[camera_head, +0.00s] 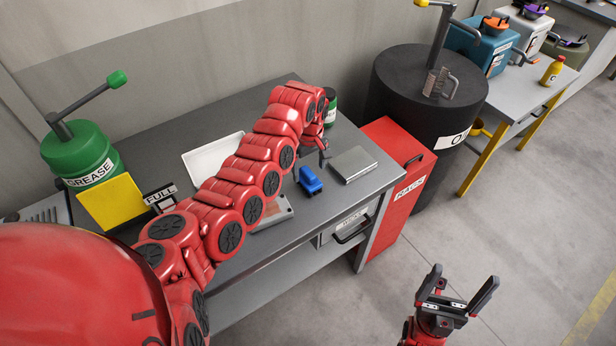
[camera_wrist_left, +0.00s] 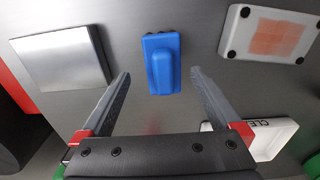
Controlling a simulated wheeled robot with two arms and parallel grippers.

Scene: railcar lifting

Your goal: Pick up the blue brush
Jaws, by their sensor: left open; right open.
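The blue brush (camera_head: 310,180) lies on the grey workbench (camera_head: 225,118), left of a flat silver block. My left gripper (camera_head: 322,150) is above the bench just behind the brush, partly hidden by its own arm. In the left wrist view the blue brush (camera_wrist_left: 162,62) is centred ahead of the open left gripper (camera_wrist_left: 159,74), roughly in line with the gap between its fingertips. The jaws are empty; whether the tips are at the brush's height I cannot tell. My right gripper (camera_head: 463,278) is open and empty over the floor, away from the bench.
The silver block (camera_head: 352,164) is right of the brush. A plate with an orange pad (camera_wrist_left: 270,33) lies on its other side. A white tray (camera_head: 207,157) is behind my left arm. A red rag bin (camera_head: 408,195) and a black drum (camera_head: 425,105) stand right of the bench.

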